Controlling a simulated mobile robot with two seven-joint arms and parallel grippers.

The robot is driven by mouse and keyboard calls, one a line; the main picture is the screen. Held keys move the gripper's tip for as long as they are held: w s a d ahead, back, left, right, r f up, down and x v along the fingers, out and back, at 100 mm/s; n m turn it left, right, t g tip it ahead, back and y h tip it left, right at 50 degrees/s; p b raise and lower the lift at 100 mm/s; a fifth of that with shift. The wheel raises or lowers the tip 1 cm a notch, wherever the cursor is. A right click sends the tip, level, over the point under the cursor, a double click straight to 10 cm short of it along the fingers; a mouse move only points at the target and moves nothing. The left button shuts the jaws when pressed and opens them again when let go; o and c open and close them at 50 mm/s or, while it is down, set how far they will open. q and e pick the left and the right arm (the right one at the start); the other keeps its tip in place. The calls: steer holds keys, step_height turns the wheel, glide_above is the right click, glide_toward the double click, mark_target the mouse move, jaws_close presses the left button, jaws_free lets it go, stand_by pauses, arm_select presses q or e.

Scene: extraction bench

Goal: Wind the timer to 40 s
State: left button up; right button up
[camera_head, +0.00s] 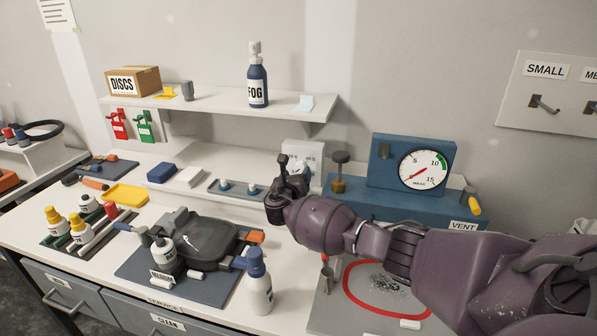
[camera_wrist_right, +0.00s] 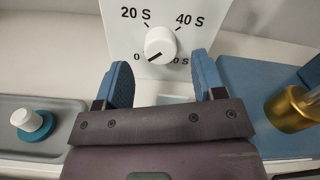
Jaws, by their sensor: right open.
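The timer (camera_wrist_right: 225,35) is a white box with a round white knob (camera_wrist_right: 160,44) on its face, seen up close in the right wrist view. Marks read 0, 20 S and 40 S; a further mark at lower right is partly hidden by a finger. A dark line on the knob points to the lower left, toward 0. In the head view the timer (camera_head: 303,150) stands at the back of the bench, partly hidden by my right gripper (camera_head: 298,172). In the wrist view my right gripper (camera_wrist_right: 162,65) is open, its blue fingers on either side of the knob's lower part, apart from it. My left gripper is not in view.
A blue vent unit (camera_head: 390,205) with a gauge (camera_head: 423,169) stands right of the timer. A grey tray (camera_head: 225,192) with blue-based white pieces lies to its left. A shelf (camera_head: 225,104) with a FOG bottle (camera_head: 257,78) hangs above.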

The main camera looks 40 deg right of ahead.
mark_target(301, 167)
steer(key=shift+x, duration=1.45)
steer(key=c, duration=0.9)
